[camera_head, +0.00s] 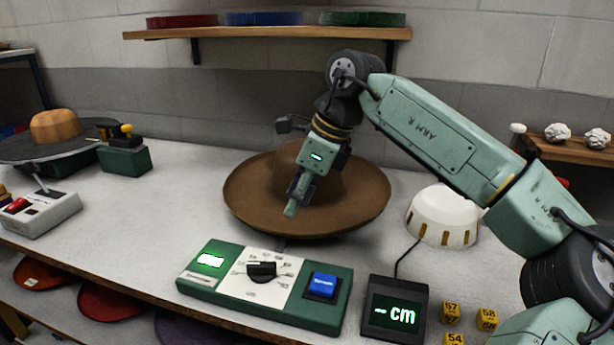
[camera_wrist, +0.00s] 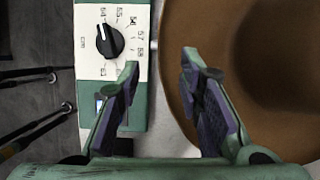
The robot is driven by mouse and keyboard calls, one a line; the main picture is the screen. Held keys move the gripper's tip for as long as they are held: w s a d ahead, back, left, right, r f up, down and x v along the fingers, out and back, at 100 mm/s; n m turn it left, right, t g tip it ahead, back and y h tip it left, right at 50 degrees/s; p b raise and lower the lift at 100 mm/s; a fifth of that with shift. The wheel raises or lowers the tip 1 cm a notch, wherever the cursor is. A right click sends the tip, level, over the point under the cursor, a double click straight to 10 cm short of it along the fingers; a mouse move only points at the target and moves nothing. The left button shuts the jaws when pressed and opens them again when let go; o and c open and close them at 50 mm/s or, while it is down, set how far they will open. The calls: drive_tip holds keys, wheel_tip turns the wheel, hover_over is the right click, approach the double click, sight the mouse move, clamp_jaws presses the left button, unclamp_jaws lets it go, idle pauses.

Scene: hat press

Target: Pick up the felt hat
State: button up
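The brown felt hat (camera_head: 360,205) lies brim down on the white worktop, crown up, in the middle of the head view. My gripper (camera_head: 296,198) hangs in front of the crown, over the near part of the brim, and hides some of it. In the wrist view the hat (camera_wrist: 190,30) fills the right side, with its brim edge curving down. My gripper (camera_wrist: 163,76) is open there, its two fingers wide apart with nothing between them. One finger overlaps the brim and the other overlaps the control panel's edge. I cannot tell the height above the brim.
A green control panel (camera_head: 205,287) with a dial and blue button lies in front of the hat. A cm display (camera_head: 394,307) and white dome (camera_head: 442,215) stand to the right. A shelf (camera_head: 270,32) hangs behind.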

sight(286, 226)
drive_tip(key=p+x, duration=0.2)
drive_tip(key=x, duration=0.4)
drive_tip(key=shift+f, duration=0.25)
drive_tip(key=shift+c, duration=0.3)
clamp_jaws()
